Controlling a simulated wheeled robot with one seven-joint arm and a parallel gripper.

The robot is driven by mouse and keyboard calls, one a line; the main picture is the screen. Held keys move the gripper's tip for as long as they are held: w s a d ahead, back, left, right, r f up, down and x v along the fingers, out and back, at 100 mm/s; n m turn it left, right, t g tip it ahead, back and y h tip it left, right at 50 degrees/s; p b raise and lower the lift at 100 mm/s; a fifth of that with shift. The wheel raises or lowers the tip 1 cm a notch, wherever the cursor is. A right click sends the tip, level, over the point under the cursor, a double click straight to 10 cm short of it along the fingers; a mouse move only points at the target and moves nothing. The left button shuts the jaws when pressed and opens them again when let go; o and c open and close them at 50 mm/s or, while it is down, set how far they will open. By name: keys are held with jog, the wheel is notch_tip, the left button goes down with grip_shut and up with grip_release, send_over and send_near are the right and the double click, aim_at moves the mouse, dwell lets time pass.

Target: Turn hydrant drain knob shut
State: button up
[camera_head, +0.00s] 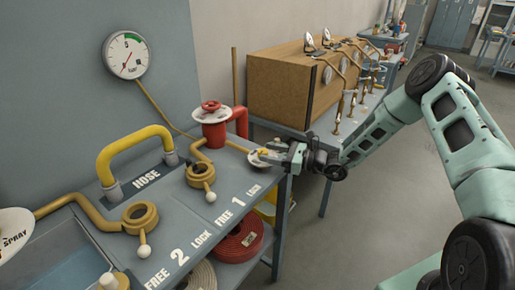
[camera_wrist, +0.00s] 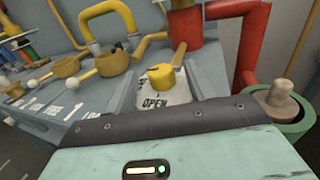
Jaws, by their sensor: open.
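A red hydrant (camera_head: 214,130) with a white disc and red top stands at the back right of the grey bench; its red body also shows at the top of the wrist view (camera_wrist: 187,27). The yellow drain knob (camera_wrist: 161,78) sits on a white plate (camera_wrist: 165,95) lettered OPEN, in front of the hydrant. My gripper (camera_head: 273,154) is open at the bench's right edge, over the plate area, and partly hides it in the head view. In the wrist view its dark bar and pale green housing fill the bottom; the fingertips are not clear there. The knob shows apart from the housing.
Brass ring valves (camera_head: 201,176) with white-ended levers and a yellow hose handle (camera_head: 135,150) stand to the left. A wooden box (camera_head: 285,85) is behind. Open floor lies right.

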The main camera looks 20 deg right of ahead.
jog(key=shift+p+x, duration=0.3)
jog(key=shift+x, duration=2.2)
